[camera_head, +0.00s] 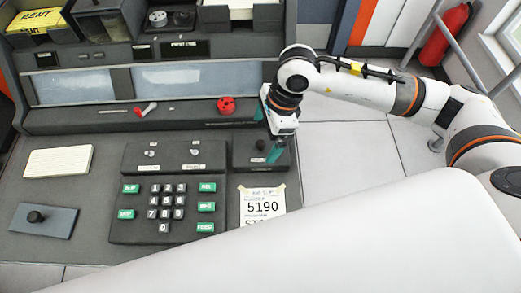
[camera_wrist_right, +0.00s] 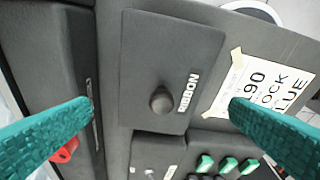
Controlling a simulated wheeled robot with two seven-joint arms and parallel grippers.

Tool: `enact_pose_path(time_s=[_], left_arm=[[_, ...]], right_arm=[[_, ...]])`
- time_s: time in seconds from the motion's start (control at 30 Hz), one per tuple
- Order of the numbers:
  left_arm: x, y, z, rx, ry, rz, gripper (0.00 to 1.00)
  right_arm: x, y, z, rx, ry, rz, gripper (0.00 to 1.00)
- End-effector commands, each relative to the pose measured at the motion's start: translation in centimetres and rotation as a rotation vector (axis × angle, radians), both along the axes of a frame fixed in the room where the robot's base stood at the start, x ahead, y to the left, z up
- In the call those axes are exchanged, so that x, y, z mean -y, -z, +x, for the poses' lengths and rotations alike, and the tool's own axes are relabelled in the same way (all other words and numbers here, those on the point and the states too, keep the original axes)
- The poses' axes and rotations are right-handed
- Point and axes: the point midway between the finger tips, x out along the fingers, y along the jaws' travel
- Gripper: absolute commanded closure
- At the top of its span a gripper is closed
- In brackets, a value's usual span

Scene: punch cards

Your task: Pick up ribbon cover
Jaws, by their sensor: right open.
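The ribbon cover (camera_head: 244,154) is a dark grey plate with a round black knob, at the right of the console in the head view. In the right wrist view the ribbon cover (camera_wrist_right: 150,55) shows the word RIBBON beside its knob (camera_wrist_right: 162,100). It looks seated in the console top. My right gripper (camera_head: 267,134) is over the cover with its teal fingers apart. In the wrist view the fingers of the right gripper (camera_wrist_right: 162,104) stand on opposite sides of the knob, with nothing between them gripped. My left gripper is not in view.
A taped paper note (camera_head: 262,205) lies just in front of the cover. A keypad (camera_head: 140,215) with green keys is to its left. A red round object (camera_head: 226,105) sits on the ledge behind. A loose blue-grey plate with a knob (camera_head: 55,222) lies at far left.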

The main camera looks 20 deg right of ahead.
Motion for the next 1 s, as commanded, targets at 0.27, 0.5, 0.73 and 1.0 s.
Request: enact_pose_path(time_s=[0.27,0.5,0.73,1.0], left_arm=[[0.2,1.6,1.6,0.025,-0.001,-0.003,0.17],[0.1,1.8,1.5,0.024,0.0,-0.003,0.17],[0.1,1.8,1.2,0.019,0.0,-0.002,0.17],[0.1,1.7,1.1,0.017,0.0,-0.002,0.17]], right_arm=[[-1.1,4.0,0.2,-0.002,-0.001,0.0,0.0],[-1.3,4.6,0.2,0.0,0.0,0.0,0.0],[-1.3,4.6,0.2,0.0,0.0,0.0,0.26],[-1.3,4.5,0.3,0.0,0.0,0.0,0.33]])
